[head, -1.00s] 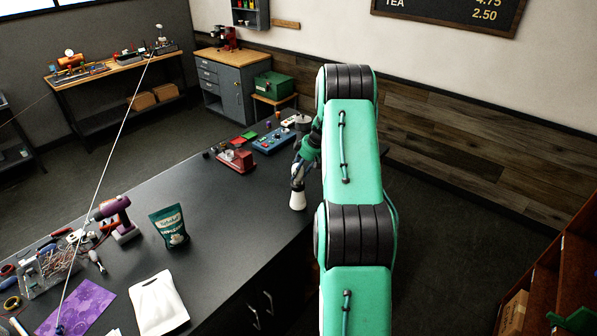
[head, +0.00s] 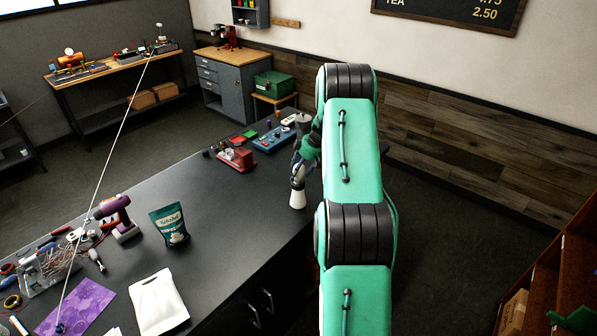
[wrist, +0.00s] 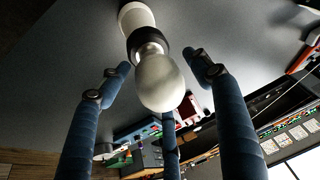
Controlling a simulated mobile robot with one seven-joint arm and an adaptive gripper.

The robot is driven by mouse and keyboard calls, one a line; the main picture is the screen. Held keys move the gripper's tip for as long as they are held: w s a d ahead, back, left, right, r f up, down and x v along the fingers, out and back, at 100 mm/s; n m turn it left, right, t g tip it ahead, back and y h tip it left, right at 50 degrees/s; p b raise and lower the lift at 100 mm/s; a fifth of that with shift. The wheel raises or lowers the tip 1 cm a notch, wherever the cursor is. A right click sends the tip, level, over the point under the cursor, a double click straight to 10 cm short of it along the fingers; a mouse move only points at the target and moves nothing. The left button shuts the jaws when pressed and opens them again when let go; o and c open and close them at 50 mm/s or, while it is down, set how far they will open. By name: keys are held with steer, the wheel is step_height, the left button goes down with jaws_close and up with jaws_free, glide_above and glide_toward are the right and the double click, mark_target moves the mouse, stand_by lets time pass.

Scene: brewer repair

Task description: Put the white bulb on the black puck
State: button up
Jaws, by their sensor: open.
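The white bulb (wrist: 160,82) is large in the wrist view, round end toward the camera, with a grey neck behind it. Behind the neck is the black puck (wrist: 135,44), a dark ring on top of a white flared base (wrist: 133,16). Bulb, puck and base line up, and the bulb appears to rest on the puck. The base (head: 297,200) also shows near the right edge of the dark counter in the head view. My gripper (wrist: 163,72) has its blue fingers spread around the bulb, with visible gaps. In the head view my gripper (head: 299,168) is just above the base.
On the dark counter (head: 225,220), a red device (head: 236,159) and a blue control box (head: 273,138) stand beyond the base. A dark pouch (head: 168,225), a purple drill (head: 118,215) and a white bag (head: 158,302) lie nearer left. The counter's middle is clear.

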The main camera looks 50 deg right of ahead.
steer(key=shift+r, duration=0.1)
steer(key=b+v, duration=0.1)
steer(key=v, duration=1.1)
steer(key=shift+b, duration=0.4)
